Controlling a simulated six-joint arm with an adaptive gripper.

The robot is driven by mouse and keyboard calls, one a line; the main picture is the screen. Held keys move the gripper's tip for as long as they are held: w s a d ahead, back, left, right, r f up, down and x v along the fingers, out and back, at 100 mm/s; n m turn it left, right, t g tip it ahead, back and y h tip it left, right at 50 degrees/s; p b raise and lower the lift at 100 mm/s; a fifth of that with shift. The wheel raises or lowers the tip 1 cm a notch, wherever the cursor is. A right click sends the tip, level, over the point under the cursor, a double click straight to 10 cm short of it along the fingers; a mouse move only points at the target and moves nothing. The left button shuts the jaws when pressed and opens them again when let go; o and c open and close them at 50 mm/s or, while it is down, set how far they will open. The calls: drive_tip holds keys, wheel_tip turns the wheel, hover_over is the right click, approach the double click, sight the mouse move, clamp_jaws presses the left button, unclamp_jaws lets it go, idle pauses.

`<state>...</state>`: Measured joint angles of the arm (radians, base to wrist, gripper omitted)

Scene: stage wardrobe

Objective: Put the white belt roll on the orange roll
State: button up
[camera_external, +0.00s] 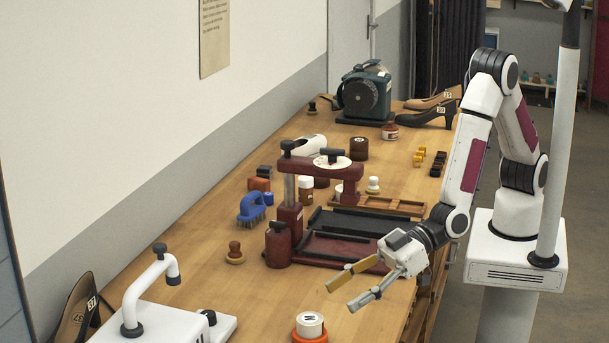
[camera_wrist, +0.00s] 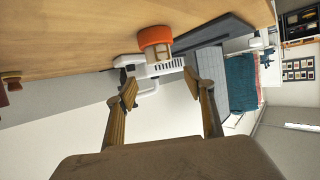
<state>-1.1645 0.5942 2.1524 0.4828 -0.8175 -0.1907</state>
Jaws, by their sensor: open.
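The white belt roll (camera_external: 310,322), with a dark mark on its side, sits upright on top of the orange roll (camera_external: 297,337) at the bottom of the outside view. In the wrist view the orange roll (camera_wrist: 154,36) and the pale belt roll (camera_wrist: 157,53) touch end to end, with the picture tipped over. My gripper (camera_external: 342,295) is open and empty, above and to the right of the stack in the outside view. In the wrist view its fingertips (camera_wrist: 160,86) are apart, with the rolls beyond them and not touched.
A white machine (camera_external: 160,322) with a bent handle stands at the lower left. A dark red press (camera_external: 290,215) with a black tray stands behind my gripper. A blue brush (camera_external: 250,208) and a small knob-topped piece (camera_external: 235,253) lie left of it. Bare wood surrounds the stack.

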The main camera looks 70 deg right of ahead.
drive_tip(key=shift+v, duration=2.05)
drive_tip(key=shift+w, duration=0.1)
drive_tip(key=w+d+r+m+g+h, duration=0.2)
drive_tip(key=d+r+m, duration=0.25)
drive_tip(key=d, duration=0.95)
drive_tip(key=w+d+r+m+g+h, duration=0.1)
drive_tip(key=w+d+r+m+h, duration=0.15)
drive_tip(key=d+r, duration=0.7)
drive_tip(key=s+d+h, duration=0.1)
drive_tip(key=s+d, duration=0.3)
drive_tip(key=d, duration=0.6)
drive_tip(key=s+d+m+h, duration=0.1)
drive_tip(key=s+d+h, duration=0.1)
drive_tip(key=s+d, duration=0.3)
drive_tip(key=s+d+m+g+h, duration=0.1)
drive_tip(key=s+d, duration=0.3)
drive_tip(key=d, duration=1)
drive_tip(key=shift+s+d+f+h, duration=0.25)
drive_tip(key=shift+d+h, duration=0.05)
drive_tip(key=shift+h, duration=0.25)
